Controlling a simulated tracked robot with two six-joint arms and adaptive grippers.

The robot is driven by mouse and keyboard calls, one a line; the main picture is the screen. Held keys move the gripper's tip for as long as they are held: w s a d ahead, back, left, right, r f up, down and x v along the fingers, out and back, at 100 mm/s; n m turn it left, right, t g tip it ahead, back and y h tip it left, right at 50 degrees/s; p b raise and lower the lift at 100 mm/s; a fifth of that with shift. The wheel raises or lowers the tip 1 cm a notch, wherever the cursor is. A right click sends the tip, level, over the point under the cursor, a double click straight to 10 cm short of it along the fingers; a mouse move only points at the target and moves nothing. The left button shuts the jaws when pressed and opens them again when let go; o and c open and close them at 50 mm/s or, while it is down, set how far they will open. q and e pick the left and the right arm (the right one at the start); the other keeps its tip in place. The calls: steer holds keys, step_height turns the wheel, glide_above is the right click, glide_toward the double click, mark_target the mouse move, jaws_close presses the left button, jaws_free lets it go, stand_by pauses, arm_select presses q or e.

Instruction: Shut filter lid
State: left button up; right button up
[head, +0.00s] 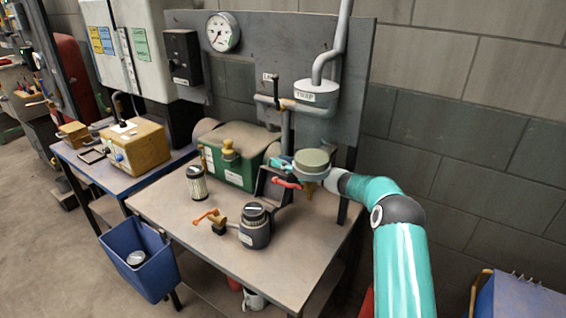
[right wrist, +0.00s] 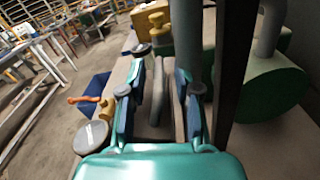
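A dark grey canister (head: 255,228) with a ribbed cap and label stands at the table's front. A filter cartridge (head: 197,184) with a pale pleated side stands behind it to the left. A dark, tilted flap-like part (head: 271,187) rises near the green tank; I cannot tell whether it is the filter lid. My right gripper (head: 283,172) is beside this part, partly hidden. In the right wrist view its fingers (right wrist: 158,100) are apart, with a narrow grey upright piece (right wrist: 158,85) between them. Contact is unclear. My left gripper is not in view.
An orange-handled valve (head: 211,217) joins the canister. A blue bin (head: 138,262) hangs at the table's left. A dark post (right wrist: 238,60) rises close by my right gripper. The table's front right is bare.

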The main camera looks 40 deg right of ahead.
jaws_close()
steer(key=shift+s+a+n+b, duration=0.15)
steer(key=shift+a+n+b, duration=0.35)
steer(key=shift+b, duration=0.75)
steer(key=shift+a+r+n, duration=0.3)
steer(key=shift+a+r, duration=0.05)
steer(key=shift+r, duration=0.05)
steer(key=shift+o, duration=1)
jaws_free()
steer(key=shift+s, duration=0.1)
steer(key=shift+d, duration=0.1)
